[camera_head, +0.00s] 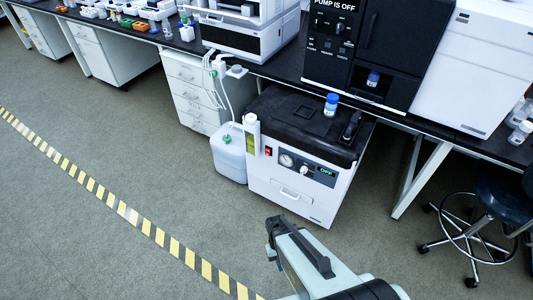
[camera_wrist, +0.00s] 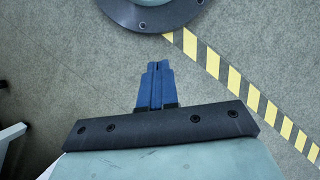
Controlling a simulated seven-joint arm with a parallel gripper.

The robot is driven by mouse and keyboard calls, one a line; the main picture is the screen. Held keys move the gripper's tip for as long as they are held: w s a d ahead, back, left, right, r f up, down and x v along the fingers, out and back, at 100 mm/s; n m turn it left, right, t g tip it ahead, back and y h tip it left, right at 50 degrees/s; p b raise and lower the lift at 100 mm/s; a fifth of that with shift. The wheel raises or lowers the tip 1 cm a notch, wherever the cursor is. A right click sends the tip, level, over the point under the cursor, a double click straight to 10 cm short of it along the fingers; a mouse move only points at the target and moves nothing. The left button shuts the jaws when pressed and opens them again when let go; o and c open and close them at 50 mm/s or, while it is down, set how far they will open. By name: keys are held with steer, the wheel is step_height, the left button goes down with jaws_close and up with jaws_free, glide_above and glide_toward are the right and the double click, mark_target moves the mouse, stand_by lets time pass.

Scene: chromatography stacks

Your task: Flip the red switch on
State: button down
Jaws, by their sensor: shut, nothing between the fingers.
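The red switch (camera_head: 268,151) is a small red rocker on the front of a white pump box (camera_head: 290,189) with a black top, under the bench. It sits left of a round gauge (camera_head: 287,160) and a small display (camera_head: 326,171) reading "OFF". My gripper (camera_wrist: 157,66) shows in the wrist view with its blue fingers shut together and nothing between them, over bare floor. In the head view my arm is at the bottom centre, in front of the box and apart from it; its fingertips are not clear there. The switch is not in the wrist view.
A blue-capped bottle (camera_head: 331,103) stands on the box's top. A pale jug (camera_head: 229,154) stands left of the box. A stool (camera_head: 490,207) is at the right. The bench (camera_head: 434,129) overhangs. Open floor with striped tape (camera_head: 128,213) lies left.

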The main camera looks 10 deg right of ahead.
mark_target(268, 152)
steer(key=w+a+f+n+t, duration=0.1)
steer(key=w+t, duration=0.4)
steer(key=w, duration=0.9)
steer(key=w+a+f+n+t, duration=0.15)
steer(key=w+t, duration=0.45)
steer(key=w, duration=0.8)
steer(key=w+r+n+t, duration=0.6)
steer(key=w+r+t, duration=0.4)
steer(key=r, duration=0.3)
steer(key=shift+w+d+r, duration=0.35)
steer(key=shift+w+d, duration=0.05)
steer(key=shift+w, duration=0.5)
steer(key=w+d+f, duration=0.1)
steer(key=w+d, duration=0.5)
steer(key=shift+w+d+f, duration=0.1)
steer(key=shift+w+d, duration=0.1)
steer(key=shift+w+d, duration=0.2)
